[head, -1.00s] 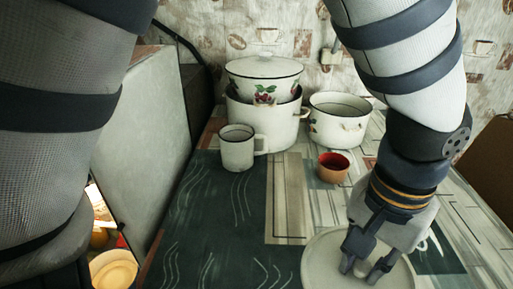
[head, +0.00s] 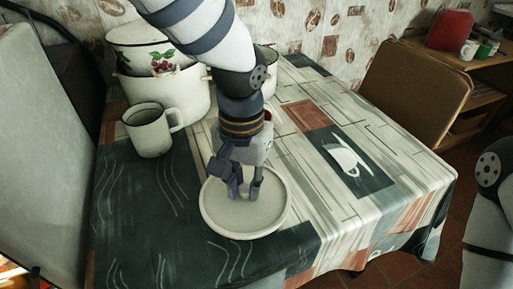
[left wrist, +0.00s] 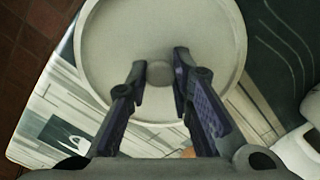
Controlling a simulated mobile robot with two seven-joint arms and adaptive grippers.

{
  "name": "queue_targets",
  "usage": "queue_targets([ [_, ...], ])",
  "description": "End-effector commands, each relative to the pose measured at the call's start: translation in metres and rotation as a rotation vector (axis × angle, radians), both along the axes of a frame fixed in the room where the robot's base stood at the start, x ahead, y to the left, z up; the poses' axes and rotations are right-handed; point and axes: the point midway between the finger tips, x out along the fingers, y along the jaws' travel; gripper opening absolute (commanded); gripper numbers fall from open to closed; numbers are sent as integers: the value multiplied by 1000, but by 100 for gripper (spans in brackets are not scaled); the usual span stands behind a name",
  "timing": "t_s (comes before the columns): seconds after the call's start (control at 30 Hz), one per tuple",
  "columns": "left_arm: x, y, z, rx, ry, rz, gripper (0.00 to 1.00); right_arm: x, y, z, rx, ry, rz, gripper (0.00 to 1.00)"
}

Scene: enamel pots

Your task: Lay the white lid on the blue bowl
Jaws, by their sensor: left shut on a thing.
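The white lid (head: 222,222) is a round, shallow, pale disc with a raised rim. It is in the middle of the head view, over the table, and fills the top of the left wrist view (left wrist: 205,95). My left gripper (head: 244,190) points down at its centre. In the left wrist view its two fingers (left wrist: 159,76) are shut on the lid's small round knob. I cannot tell whether the lid touches the table. I see no blue bowl in these frames. My right gripper is out of view; only part of the right arm shows at the right edge.
A white mug (head: 148,133) stands left of the lid. Behind it are a large white pot (head: 175,97) with a cherry-patterned bowl (head: 130,58) on top, and another white pot, partly hidden. The table's right side (head: 400,175) is clear.

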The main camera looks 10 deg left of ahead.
Motion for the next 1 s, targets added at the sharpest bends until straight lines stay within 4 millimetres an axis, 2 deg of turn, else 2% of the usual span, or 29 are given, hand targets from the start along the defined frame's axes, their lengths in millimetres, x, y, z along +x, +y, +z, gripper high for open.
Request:
queue_targets([
  [0.17, 9, 8, -16, -2, 0, 1, 0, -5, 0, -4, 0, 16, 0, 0],
  [0.27, 16, 16, -34, 0, 6, 1, 0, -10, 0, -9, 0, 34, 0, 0],
  [0.37, 15, 15, -55, 1, 3, -1, 0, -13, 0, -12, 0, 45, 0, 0],
  [0.73, 16, 15, -58, -1, -5, 0, 0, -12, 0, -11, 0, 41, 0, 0],
  [0.77, 16, 15, -58, -1, -6, 0, 25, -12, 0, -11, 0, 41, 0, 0],
  [0.83, 16, 15, -58, -1, -6, 0, 41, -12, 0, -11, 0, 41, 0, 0],
  [1.0, 16, 15, -58, -1, -6, 0, 41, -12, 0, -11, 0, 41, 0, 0],
])
